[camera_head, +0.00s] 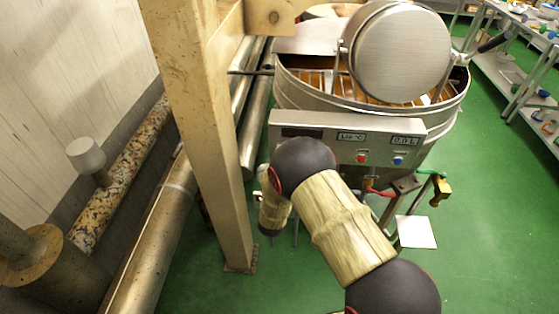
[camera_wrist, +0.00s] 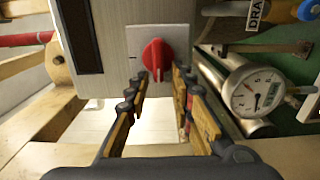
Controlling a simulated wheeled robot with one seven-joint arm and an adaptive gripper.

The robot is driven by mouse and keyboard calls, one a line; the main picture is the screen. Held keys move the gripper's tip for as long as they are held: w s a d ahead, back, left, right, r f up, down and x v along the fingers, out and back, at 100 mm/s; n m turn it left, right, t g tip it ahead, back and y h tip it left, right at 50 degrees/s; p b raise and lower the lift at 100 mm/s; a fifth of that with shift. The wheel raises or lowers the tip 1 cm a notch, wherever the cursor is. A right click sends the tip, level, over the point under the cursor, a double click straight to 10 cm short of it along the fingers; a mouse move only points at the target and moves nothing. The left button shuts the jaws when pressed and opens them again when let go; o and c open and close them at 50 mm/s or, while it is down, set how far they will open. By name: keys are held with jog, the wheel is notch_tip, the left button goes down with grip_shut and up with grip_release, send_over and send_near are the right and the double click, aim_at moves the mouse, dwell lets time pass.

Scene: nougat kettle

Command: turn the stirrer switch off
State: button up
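In the wrist view a red rotary switch (camera_wrist: 157,55) sits on a pale square plate on the face of a metal panel. Its pointed grip stands about upright in the picture, its lower end between my fingertips. My gripper (camera_wrist: 160,78) is open, with one finger to each side of the switch. I cannot tell whether either finger touches it. In the head view the kettle's control panel (camera_head: 345,128) shows two small displays, a red knob (camera_head: 361,158) and a blue knob (camera_head: 398,160).
The kettle (camera_head: 290,92) with its round steel lid (camera_head: 402,52) stands behind the panel. A wooden post (camera_head: 215,150) and pipes (camera_head: 160,235) crowd the left. A dial gauge (camera_wrist: 255,92) is close right of the switch.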

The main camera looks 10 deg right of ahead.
dwell(0.3)
jog(key=v, duration=1.2)
